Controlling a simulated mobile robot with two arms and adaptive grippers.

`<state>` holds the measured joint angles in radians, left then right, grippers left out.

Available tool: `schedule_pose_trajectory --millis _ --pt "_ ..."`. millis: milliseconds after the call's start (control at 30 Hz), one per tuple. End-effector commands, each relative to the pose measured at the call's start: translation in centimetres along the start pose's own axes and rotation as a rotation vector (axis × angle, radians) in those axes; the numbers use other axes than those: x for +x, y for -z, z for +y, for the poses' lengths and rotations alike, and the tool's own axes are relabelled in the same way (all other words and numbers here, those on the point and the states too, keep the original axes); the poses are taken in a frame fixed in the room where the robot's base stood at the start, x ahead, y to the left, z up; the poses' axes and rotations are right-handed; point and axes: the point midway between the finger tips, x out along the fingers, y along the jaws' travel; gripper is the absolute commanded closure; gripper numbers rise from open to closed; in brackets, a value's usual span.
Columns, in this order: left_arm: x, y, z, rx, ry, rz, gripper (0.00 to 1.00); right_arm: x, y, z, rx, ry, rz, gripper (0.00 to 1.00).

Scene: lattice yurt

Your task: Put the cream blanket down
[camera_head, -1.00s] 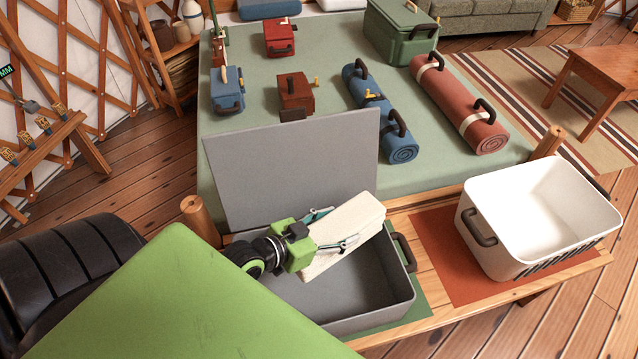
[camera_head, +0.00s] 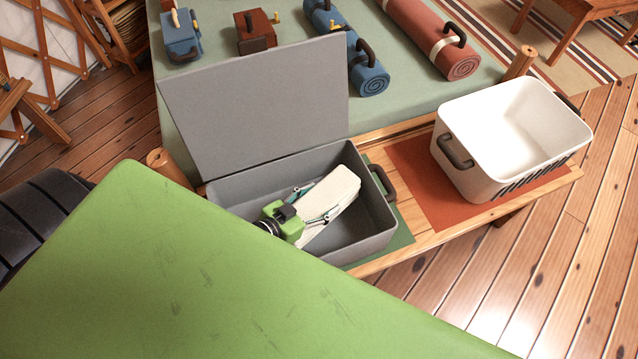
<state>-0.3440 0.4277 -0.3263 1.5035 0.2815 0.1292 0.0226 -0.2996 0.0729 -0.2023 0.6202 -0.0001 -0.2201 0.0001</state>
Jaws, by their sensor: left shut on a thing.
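The cream blanket (camera_head: 338,196) is a pale folded block inside the grey lidded box (camera_head: 374,229). It lies tilted across the box, below the rim line. My left gripper (camera_head: 312,205) is shut on the cream blanket, with its fingers along the blanket's sides. Whether the blanket touches the box floor cannot be told. The grey lid (camera_head: 255,100) stands open at the back of the box. My right gripper is not in view.
An empty white basket (camera_head: 515,130) stands on an orange mat (camera_head: 412,170) on the wooden bench to the right. Behind are a blue roll (camera_head: 345,50), a red roll (camera_head: 425,35), a brown box (camera_head: 257,32) and a blue box (camera_head: 181,38). A large green surface (camera_head: 200,280) covers the lower left.

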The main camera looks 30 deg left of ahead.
Motion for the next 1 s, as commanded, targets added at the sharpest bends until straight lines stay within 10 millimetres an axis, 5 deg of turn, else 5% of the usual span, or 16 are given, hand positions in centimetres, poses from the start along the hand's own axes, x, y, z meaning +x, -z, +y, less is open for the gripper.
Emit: schedule_pose_trajectory --millis 400,867,900,1000 --pt "1.8 -3.8 -0.1 0.000 0.001 0.005 0.78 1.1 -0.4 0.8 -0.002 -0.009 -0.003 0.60" --pt "2.1 -4.6 0.0 0.000 0.000 0.006 0.78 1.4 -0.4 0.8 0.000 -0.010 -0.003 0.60" --pt "2.0 -4.8 0.0 -0.001 0.000 0.001 0.34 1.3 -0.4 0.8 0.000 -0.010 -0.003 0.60" --pt "2.0 -4.8 0.0 -0.001 0.000 0.001 0.25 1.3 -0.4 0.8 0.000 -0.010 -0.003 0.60"
